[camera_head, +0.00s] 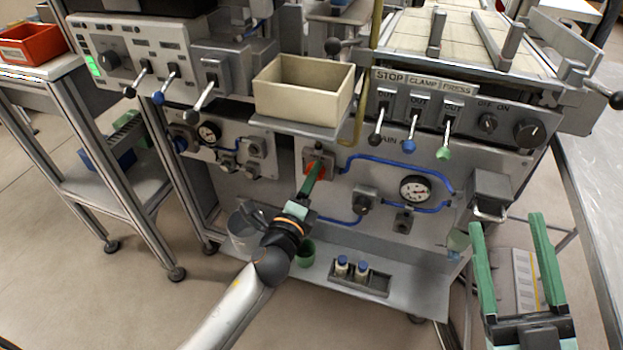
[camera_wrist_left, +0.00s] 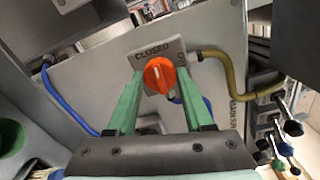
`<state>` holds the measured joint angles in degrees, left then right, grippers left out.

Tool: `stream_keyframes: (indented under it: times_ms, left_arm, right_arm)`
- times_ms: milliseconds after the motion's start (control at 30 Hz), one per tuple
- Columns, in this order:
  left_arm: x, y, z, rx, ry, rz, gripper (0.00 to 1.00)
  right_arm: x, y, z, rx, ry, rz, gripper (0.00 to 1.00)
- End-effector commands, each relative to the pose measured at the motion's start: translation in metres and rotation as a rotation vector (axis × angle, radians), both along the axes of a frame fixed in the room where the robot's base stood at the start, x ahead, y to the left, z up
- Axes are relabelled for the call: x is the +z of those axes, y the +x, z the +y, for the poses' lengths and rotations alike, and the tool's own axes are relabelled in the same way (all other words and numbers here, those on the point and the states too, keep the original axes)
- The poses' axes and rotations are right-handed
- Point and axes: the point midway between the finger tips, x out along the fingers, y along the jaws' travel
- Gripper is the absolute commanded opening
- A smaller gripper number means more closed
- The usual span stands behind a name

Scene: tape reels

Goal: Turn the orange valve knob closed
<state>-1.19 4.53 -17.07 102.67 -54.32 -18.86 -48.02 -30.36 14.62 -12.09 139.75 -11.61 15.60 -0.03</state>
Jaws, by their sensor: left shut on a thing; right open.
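The orange valve knob (camera_head: 308,168) sits on a grey plate on the front panel, under the cream bin. In the left wrist view, the knob (camera_wrist_left: 158,76) shows face-on below the word CLOSED, with a pale line across its face running roughly up and down. My left gripper (camera_head: 317,163) reaches the knob from below. Its green fingers lie one on each side of the knob, shut on it. In the head view they hide part of the knob. My right gripper (camera_head: 508,222) is open and empty at the lower right, apart from the panel.
A cream bin (camera_head: 302,103) stands on a shelf just above the knob. Blue hoses (camera_head: 395,163) and a pressure gauge (camera_head: 414,188) are right of the knob. A yellow hose (camera_wrist_left: 237,87) runs beside it in the wrist view. Small bottles (camera_head: 342,265) stand on the lower shelf.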

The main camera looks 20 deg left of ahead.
Motion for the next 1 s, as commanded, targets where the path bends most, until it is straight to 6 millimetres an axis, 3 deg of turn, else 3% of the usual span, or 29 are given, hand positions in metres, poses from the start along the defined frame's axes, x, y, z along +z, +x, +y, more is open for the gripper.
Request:
stream_keyframes:
  times_ms: [733,767,1000]
  left_arm:
    - [-0.0010,-0.0004,-0.0002,0.000,-0.081,0.005,0.00]
    - [-0.0010,-0.0004,-0.0002,0.000,-0.081,0.005,0.55]
    - [-0.0006,-0.0002,-0.0002,-0.001,-0.080,0.004,0.81]
  right_arm:
    - [0.0008,-0.0015,0.0001,0.000,-0.001,-0.009,0.69]
    - [0.0005,-0.0014,0.0001,0.001,-0.001,-0.008,0.69]
    - [-0.0005,-0.0013,0.0001,0.000,-0.001,-0.004,0.69]
